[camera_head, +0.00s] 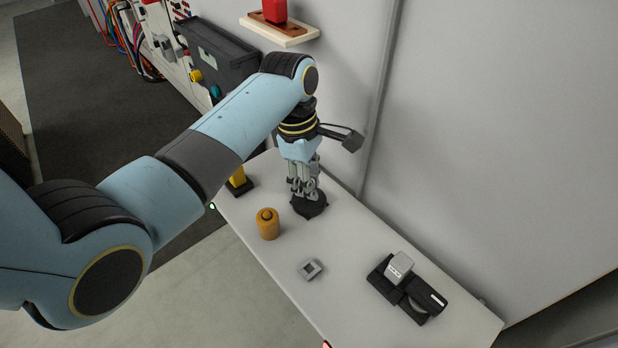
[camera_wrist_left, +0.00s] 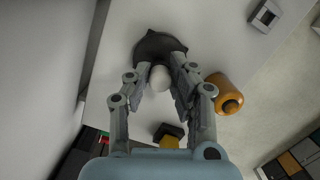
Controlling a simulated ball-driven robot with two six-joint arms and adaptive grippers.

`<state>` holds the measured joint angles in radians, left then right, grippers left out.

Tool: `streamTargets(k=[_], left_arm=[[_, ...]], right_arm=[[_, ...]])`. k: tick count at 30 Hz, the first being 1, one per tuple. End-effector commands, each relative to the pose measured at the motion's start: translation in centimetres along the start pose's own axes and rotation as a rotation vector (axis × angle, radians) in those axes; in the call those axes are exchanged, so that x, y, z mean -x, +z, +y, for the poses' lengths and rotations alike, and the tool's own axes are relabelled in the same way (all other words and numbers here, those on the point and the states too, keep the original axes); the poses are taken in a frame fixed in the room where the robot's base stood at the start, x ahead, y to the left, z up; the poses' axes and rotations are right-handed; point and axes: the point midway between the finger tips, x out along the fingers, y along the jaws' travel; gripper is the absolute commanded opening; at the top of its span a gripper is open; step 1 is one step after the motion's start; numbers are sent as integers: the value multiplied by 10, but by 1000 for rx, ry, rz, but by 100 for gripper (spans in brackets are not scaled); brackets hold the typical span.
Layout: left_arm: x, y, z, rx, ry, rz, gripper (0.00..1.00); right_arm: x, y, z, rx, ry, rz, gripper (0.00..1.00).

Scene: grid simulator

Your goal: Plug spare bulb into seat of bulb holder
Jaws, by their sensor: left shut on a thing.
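My left gripper (camera_head: 306,190) points down over the white table, its fingers closed around a white rounded bulb (camera_wrist_left: 160,78). In the wrist view the bulb sits between the fingertips (camera_wrist_left: 162,86). In the head view the fingers hide it. A dark round holder (camera_head: 311,208) lies on the table right under the fingertips. In the wrist view the holder (camera_wrist_left: 154,44) shows just beyond the bulb. I cannot tell whether the bulb touches the holder or its seat. My right gripper is in neither view.
An orange cylinder (camera_head: 268,224) stands close to the left gripper. A small grey square block (camera_head: 310,269) and a black device with a grey cube (camera_head: 409,288) lie farther along the table (camera_head: 350,241). A yellow-and-black object (camera_head: 239,182) is at the left edge. A wall rises behind.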

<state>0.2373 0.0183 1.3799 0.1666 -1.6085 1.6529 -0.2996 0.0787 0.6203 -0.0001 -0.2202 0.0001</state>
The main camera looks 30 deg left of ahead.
Motion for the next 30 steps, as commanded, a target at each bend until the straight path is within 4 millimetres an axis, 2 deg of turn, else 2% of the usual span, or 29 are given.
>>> streamTargets(k=[18, 19, 24, 30], left_arm=[[-14, -2, 0, 0, 0, 0, 0], [-14, -2, 0, 0, 1, 0, 24], [-14, -2, 0, 0, 1, 0, 46], [-14, -2, 0, 0, 0, 0, 47]], right_arm=[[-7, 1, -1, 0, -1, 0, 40], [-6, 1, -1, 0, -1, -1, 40], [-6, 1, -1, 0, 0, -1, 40], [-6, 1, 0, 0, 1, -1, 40]])
